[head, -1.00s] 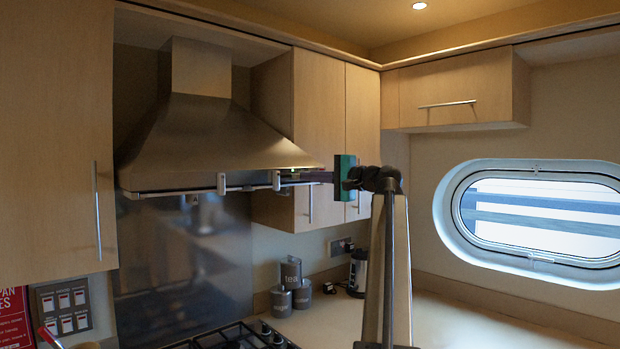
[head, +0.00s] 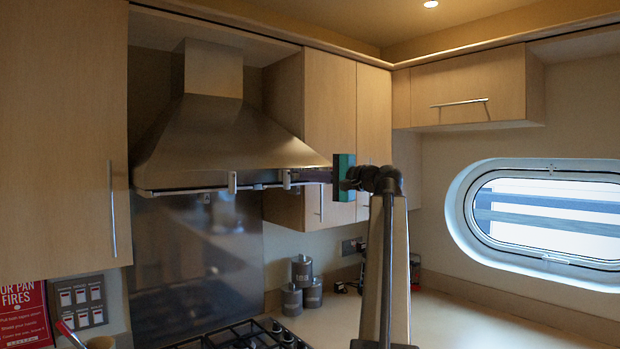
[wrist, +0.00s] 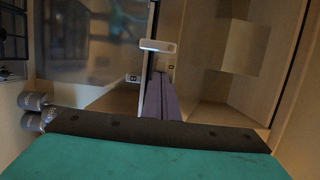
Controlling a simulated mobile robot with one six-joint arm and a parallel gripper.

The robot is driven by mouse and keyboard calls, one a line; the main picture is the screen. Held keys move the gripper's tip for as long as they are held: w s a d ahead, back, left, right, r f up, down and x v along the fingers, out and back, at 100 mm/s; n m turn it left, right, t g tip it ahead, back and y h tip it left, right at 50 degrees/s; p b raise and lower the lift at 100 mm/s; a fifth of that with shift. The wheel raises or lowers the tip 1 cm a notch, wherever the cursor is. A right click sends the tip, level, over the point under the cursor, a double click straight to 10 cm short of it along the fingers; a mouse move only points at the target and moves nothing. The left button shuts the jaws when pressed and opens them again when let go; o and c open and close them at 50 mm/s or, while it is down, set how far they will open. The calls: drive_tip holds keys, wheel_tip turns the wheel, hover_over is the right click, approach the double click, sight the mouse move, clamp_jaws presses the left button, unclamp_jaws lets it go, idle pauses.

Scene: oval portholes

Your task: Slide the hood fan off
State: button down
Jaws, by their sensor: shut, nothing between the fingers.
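The steel range hood (head: 215,140) is at the left of centre in the head view, with a rail along its lower front edge. Two pale sliders sit on that rail, a left one (head: 232,182) and a right one (head: 286,179). Which of them works the fan I cannot tell. My gripper (head: 308,176) is just right of the right slider, its dark fingers pointing left. In the wrist view the purple fingers (wrist: 160,92) are shut and empty, and a pale slider (wrist: 159,46) stands right ahead of their tips. Whether they touch is unclear.
A wall cabinet (head: 332,110) stands close behind my gripper, right of the hood. A gas hob (head: 245,337) lies below, with grey canisters (head: 301,272) beside it on the counter. A left cabinet door (head: 60,140) flanks the hood. The space in front of the hood is open.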

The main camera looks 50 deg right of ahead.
drive_tip(key=s+d+b, duration=0.4)
drive_tip(key=s, duration=0.7)
idle(0.3)
idle(0.4)
